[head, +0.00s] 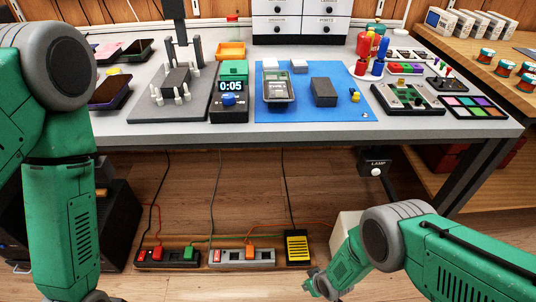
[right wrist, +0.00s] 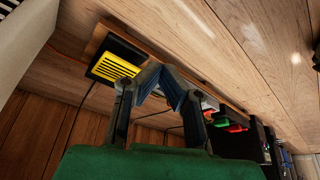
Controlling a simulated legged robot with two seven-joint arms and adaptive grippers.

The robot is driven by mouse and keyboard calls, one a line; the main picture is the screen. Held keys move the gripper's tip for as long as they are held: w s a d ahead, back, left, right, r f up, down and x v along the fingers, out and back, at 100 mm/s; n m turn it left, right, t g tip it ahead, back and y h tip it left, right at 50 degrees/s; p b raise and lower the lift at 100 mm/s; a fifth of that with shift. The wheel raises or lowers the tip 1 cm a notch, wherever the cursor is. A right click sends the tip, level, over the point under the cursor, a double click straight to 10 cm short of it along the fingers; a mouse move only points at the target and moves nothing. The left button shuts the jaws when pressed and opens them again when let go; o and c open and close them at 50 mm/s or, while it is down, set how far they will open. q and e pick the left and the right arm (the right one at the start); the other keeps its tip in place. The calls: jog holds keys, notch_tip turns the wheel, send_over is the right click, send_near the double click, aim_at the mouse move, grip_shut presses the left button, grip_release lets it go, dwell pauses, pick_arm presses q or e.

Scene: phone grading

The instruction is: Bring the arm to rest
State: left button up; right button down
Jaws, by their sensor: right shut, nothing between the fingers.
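My right arm (head: 455,262) comes in from the lower right, below the table's front edge. My right gripper (head: 318,284) hangs low over the wooden floor, to the right of the yellow-topped pedal box. In the right wrist view the right gripper (right wrist: 154,74) has its two fingers meeting at the tips, with nothing between them. My left arm (head: 62,190) hangs down at the left side of the head view. Its gripper is below the picture edge and hidden.
The grey workbench (head: 420,134) carries a blue mat (head: 340,108), a timer (head: 230,100) and phones. On the floor are power strips (head: 240,257) and the yellow-topped box (head: 297,247), which also shows in the wrist view (right wrist: 115,67). A pale box (head: 342,232) stands near my right forearm.

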pick_arm(q)
notch_tip(320, 180, up, 11)
jog(key=p, duration=1)
jog(key=shift+p, duration=0.35)
pick_arm(e)
jog(key=s+d+r+m+g, duration=0.1)
jog(key=s+d+r, duration=0.3)
jog(key=r, duration=0.9)
jog(key=s+d+r+m+g+h, duration=0.1)
jog(key=s+d+r, duration=0.4)
jog(key=s+r, duration=0.5)
jog(key=s+d+r+m+g+h, duration=0.1)
jog(key=s+d+r+m, duration=0.2)
jog(key=r, duration=1.3)
jog(key=s+d, duration=0.2)
jog(key=s, duration=0.2)
jog(key=shift+d+m, duration=0.2)
jog(key=shift+m, duration=0.1)
pick_arm(q)
jog(key=shift+w, duration=0.15)
jog(key=shift+c, duration=0.7)
pick_arm(e)
jog(key=shift+w, duration=0.1)
